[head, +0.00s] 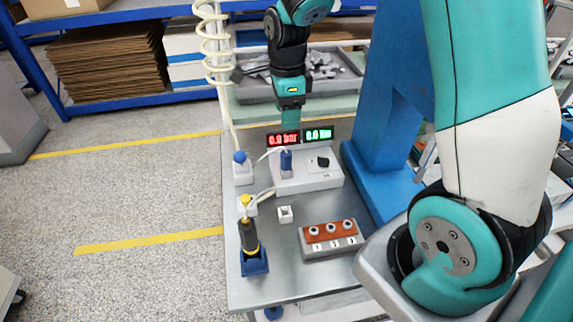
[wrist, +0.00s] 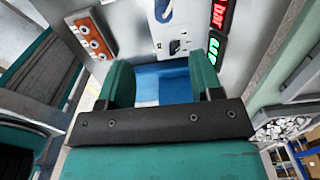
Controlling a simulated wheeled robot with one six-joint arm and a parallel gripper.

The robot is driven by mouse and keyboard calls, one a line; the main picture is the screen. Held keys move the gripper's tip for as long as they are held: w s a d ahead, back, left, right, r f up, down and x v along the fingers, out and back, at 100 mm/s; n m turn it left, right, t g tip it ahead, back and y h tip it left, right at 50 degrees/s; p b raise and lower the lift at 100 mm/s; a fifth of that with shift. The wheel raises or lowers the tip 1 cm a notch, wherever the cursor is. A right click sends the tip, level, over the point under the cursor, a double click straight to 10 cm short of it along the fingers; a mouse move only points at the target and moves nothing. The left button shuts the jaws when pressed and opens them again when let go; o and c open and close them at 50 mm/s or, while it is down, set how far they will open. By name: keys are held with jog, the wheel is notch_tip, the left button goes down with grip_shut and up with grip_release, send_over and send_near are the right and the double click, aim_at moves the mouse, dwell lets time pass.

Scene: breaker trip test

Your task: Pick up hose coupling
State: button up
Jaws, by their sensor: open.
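A pale coiled hose (head: 212,45) hangs down to a small white stand with a blue-topped fitting (head: 240,157), which looks like the hose coupling. Another blue cylindrical piece (head: 286,160) with a pale hose stands on the grey test unit (head: 318,180); part of a blue piece also shows at the top of the wrist view (wrist: 163,10).
A red display (head: 283,139) and a green display (head: 319,134) stand behind the test unit. A grey bin (head: 325,85) stands behind.

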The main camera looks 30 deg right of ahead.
aim_at(286, 153)
notch_tip(286, 153, down, 10)
jog(key=shift+r+p, duration=0.25)
jog(key=shift+p, duration=0.65)
jog(key=shift+w+f+p, duration=0.15)
jog(key=shift+f+p, duration=0.4)
jog(key=shift+f, duration=0.85)
jog(key=shift+w+f+p, duration=0.15)
jog(key=shift+f+p, duration=0.4)
jog(key=shift+f, duration=0.8)
jog(key=c, duration=1)
